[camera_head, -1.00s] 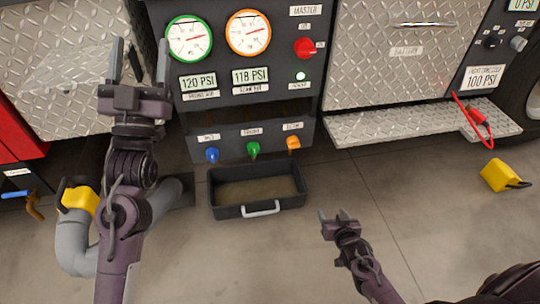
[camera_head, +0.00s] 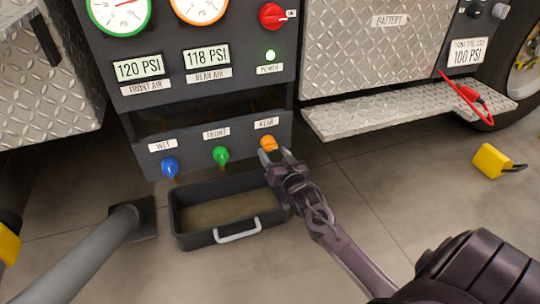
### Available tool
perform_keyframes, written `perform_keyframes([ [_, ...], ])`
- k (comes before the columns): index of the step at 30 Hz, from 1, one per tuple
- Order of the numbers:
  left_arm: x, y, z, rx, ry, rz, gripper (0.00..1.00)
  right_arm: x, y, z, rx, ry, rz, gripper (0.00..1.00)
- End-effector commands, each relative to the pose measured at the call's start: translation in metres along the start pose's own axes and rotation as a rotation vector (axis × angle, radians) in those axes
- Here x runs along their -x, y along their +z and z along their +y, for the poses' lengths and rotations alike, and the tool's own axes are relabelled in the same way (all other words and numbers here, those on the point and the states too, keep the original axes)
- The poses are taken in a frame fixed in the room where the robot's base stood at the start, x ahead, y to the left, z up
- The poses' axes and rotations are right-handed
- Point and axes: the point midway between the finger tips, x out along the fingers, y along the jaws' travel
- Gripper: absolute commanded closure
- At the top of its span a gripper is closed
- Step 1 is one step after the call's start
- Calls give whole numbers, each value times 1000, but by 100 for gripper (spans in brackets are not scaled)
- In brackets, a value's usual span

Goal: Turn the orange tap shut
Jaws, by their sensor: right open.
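The orange tap (camera_head: 268,142) is at the right end of a row of taps on the dark panel, under a label reading REAR. My right gripper (camera_head: 279,155) is open, with its fingertips right at the orange tap, from below and to the right. I cannot tell whether the fingers touch it. The green tap (camera_head: 220,155) and the blue tap (camera_head: 169,167) are to its left on the same panel. My left gripper is out of view.
A black drip tray (camera_head: 183,232) with a light handle stands on the floor below the taps. A diamond-plate step (camera_head: 380,117) juts out to the right. A yellow block (camera_head: 491,161) lies on the floor at the right. A grey pipe (camera_head: 85,258) is at the lower left.

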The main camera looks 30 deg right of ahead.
Motion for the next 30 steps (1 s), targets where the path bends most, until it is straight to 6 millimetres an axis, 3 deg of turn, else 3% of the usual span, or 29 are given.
perform_keyframes([
  [6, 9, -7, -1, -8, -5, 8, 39, -24, 1, 1, 1, 0, 2, 39],
  [16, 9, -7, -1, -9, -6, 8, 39, -27, 0, 0, 1, 1, -1, 39],
  [25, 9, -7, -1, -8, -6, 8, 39, -27, 0, 1, 1, 2, -1, 78],
  [30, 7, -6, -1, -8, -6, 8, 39, -27, 0, 1, 7, 4, -1, 79],
])
